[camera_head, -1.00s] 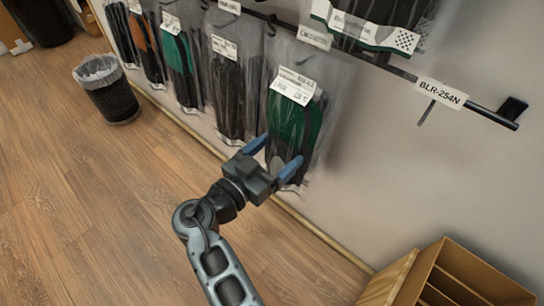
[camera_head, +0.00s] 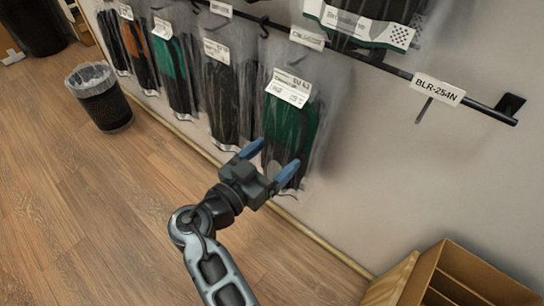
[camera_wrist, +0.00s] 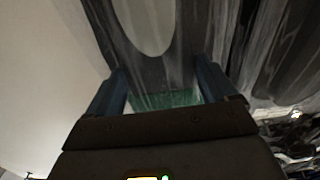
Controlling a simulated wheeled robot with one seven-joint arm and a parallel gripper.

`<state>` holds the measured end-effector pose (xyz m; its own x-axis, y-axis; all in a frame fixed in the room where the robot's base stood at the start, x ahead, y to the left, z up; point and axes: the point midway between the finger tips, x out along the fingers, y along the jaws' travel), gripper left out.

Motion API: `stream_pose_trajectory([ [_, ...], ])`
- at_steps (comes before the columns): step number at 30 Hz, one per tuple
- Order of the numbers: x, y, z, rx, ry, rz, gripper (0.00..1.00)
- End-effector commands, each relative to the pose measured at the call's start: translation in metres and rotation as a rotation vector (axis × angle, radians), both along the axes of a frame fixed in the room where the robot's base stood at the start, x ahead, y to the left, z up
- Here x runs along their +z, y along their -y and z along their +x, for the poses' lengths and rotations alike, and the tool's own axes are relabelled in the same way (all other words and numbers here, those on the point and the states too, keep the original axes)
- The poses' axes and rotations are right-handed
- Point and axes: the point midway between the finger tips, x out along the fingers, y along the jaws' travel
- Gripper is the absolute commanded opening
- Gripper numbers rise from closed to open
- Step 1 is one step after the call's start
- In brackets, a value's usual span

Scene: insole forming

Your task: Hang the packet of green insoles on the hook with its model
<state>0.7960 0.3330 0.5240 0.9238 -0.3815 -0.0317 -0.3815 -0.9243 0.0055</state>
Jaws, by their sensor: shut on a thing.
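The packet of green insoles (camera_head: 290,130) is a clear bag with a white label (camera_head: 289,87) at its top and dark and green insoles inside. It hangs roughly upright in front of the wall, below the rail. The model text on its label is too small to read surely. My gripper (camera_head: 270,162) has its blue fingers at the packet's lower part and is shut on it. In the wrist view the clear plastic and a green patch (camera_wrist: 165,99) show between the fingers. A bare hook (camera_head: 424,109) shows under the tag "BLR-254N" (camera_head: 438,89) on the right of the rail.
The dark rail (camera_head: 480,107) runs along the wall. Other packets hang to the left, including a dark one (camera_head: 232,105), and one (camera_head: 365,25) hangs above. A waste bin (camera_head: 105,105) stands at left. An open cardboard box (camera_head: 450,285) is at bottom right. The floor between is clear.

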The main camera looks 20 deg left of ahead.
Motion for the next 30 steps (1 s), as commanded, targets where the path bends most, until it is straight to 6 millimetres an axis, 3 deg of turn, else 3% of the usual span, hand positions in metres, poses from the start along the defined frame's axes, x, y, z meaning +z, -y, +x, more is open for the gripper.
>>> stream_pose_trajectory([
  [25, -0.0015, -0.0003, -0.0002, 0.001, 0.000, 0.000, 0.53],
  [26, -0.0015, -0.0003, -0.0002, 0.001, 0.000, 0.000, 0.86],
  [30, -0.0016, -0.0001, -0.0001, 0.000, 0.000, 0.000, 1.00],
])
